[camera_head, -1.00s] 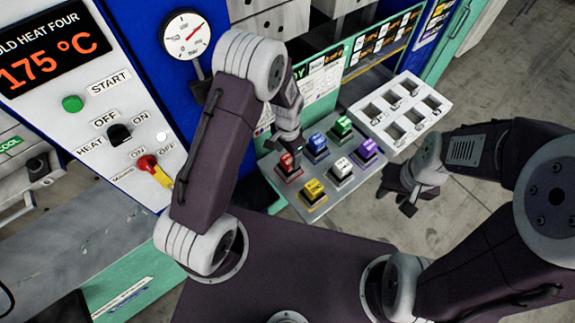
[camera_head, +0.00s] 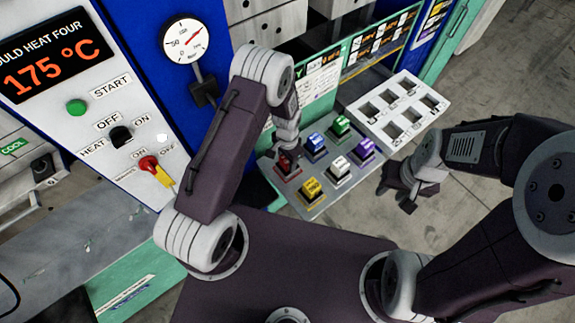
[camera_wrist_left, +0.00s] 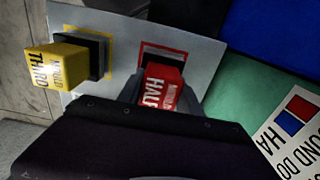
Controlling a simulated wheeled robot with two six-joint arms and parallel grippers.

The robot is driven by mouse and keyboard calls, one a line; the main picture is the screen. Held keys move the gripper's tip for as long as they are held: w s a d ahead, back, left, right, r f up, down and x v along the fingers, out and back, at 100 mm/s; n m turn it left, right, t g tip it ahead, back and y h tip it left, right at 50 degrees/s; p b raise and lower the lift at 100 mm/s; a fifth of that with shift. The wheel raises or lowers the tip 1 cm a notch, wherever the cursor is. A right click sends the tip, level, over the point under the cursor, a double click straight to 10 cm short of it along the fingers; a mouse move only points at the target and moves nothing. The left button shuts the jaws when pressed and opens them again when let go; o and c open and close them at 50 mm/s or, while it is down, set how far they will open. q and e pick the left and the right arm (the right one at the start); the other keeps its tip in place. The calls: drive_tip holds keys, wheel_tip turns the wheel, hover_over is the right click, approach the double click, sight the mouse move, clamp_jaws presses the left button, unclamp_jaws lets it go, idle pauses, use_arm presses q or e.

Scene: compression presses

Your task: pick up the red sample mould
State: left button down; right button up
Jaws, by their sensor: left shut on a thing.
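The red sample mould (camera_head: 285,167) stands in its red-outlined place at the left of the grey tray (camera_head: 308,202). My left gripper (camera_head: 289,157) reaches down over it from above and is shut on it. In the left wrist view the red mould (camera_wrist_left: 162,87) shows between the fingers, with white lettering and its lower part hidden by the gripper. I cannot tell whether it is lifted off the tray. My right gripper (camera_head: 402,196) hangs over the floor to the right of the tray; its fingers are too small to read.
Blue (camera_head: 315,146), green (camera_head: 341,126), purple (camera_head: 364,149), white (camera_head: 340,167) and yellow (camera_head: 311,188) moulds stand close by on the tray. A white rack with empty square openings (camera_head: 409,123) lies behind right. A control panel (camera_head: 95,120) stands at left.

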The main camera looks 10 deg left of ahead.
use_arm(q)
drive_tip(key=shift+w, duration=0.1)
wheel_tip(320, 180, up, 10)
drive_tip(key=shift+r+b, duration=0.1)
drive_tip(key=shift+b, duration=0.7)
